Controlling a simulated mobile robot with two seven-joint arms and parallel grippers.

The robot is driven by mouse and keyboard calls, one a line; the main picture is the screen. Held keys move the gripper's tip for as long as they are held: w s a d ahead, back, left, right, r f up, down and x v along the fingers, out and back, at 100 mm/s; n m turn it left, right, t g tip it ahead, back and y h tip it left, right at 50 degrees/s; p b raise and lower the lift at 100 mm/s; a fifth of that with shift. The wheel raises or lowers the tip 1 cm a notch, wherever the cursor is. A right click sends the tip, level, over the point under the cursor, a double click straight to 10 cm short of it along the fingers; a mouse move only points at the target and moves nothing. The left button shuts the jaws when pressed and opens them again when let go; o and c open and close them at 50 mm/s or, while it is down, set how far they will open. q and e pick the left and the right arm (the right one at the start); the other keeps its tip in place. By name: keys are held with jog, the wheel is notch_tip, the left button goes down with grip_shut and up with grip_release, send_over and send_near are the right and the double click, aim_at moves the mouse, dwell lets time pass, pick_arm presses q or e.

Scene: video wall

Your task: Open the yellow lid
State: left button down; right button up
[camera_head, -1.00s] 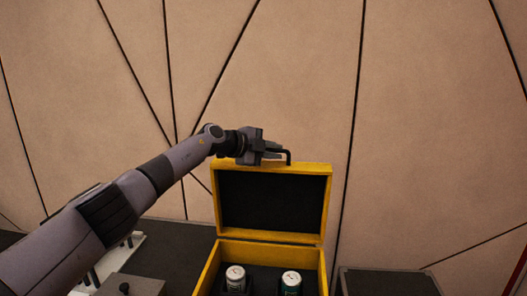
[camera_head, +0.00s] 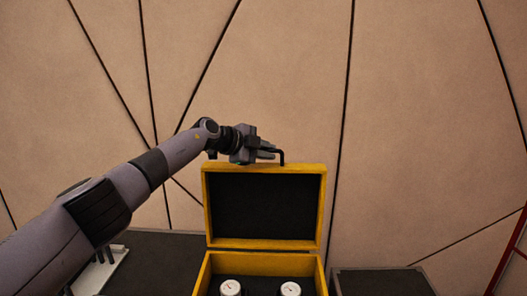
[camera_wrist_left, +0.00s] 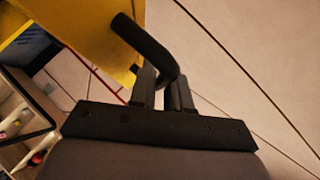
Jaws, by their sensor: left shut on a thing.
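The yellow lid (camera_head: 318,205) stands open, about upright, at the back of a yellow box (camera_head: 204,273). Its black inner face points toward me. My left gripper (camera_head: 266,153) is at the lid's top edge, shut on the bent black handle (camera_head: 282,157). In the left wrist view the handle (camera_wrist_left: 143,42) passes between the fingers (camera_wrist_left: 162,85), beside the yellow lid (camera_wrist_left: 85,35). My right gripper is out of view.
Two cans with white tops, a left one (camera_head: 230,287) and a right one (camera_head: 290,289), stand inside the box. A dark flat-topped thing (camera_head: 380,283) is right of the box. A red frame (camera_head: 508,250) is at the right edge. A panelled wall (camera_head: 420,120) is behind.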

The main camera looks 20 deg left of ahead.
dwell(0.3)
pick_arm(q)
jog(key=c, duration=1.2)
grip_release()
jog(key=shift+s+a+r, duration=0.3)
jog(key=shift+s+a, duration=0.1)
jog(key=shift+s, duration=0.1)
jog(key=shift+b+v, duration=0.65)
jog(key=shift+v, duration=2.2)
jog(key=shift+o, duration=0.2)
jog(key=shift+d, duration=0.1)
